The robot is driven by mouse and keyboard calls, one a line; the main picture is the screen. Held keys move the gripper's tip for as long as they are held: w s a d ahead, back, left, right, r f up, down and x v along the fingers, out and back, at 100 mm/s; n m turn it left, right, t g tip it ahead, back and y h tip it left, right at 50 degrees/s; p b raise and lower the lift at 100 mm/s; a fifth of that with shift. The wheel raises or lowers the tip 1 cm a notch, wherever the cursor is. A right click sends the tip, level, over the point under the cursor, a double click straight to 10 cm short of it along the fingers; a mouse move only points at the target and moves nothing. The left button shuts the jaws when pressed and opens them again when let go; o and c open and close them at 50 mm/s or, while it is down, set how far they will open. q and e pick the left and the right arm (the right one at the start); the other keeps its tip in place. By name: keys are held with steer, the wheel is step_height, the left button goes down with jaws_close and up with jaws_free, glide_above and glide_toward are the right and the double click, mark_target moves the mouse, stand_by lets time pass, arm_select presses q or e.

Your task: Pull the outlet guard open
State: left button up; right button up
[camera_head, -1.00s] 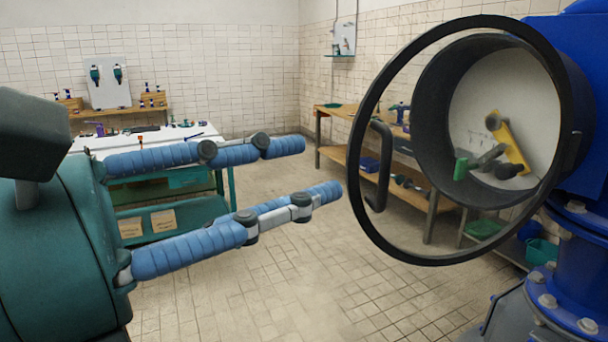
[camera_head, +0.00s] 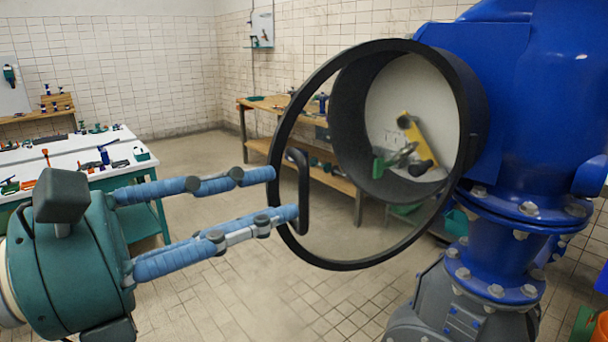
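The outlet guard is a black ring (camera_head: 313,262) with a black bar handle (camera_head: 303,188) on its left side. The ring stands in front of the round dark outlet (camera_head: 350,125) on the blue pump body. Its right side is close to the outlet rim and its left side stands off from it. My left gripper (camera_head: 284,194), teal with blue ribbed fingers, comes in from the left. Its fingers are spread, with the tips at the ring's left edge beside the handle. I cannot tell whether they touch. My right gripper is not in view.
Inside the outlet are a yellow piece (camera_head: 420,138) and a green-handled part (camera_head: 392,160). The blue pump pipe (camera_head: 505,237) stands at right. A white-topped bench (camera_head: 75,158) is at left, a wooden bench (camera_head: 325,172) behind the guard. The tiled floor between is clear.

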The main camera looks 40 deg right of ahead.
mark_target(290, 192)
arm_select(q)
steer(key=d, duration=0.1)
steer(key=d+p, duration=0.1)
steer(key=d, duration=0.2)
steer(key=shift+w+d, duration=0.25)
steer(key=shift+s+d+p, duration=0.1)
steer(key=shift+d+p, duration=0.25)
steer(key=shift+d, duration=0.4)
jaws_close()
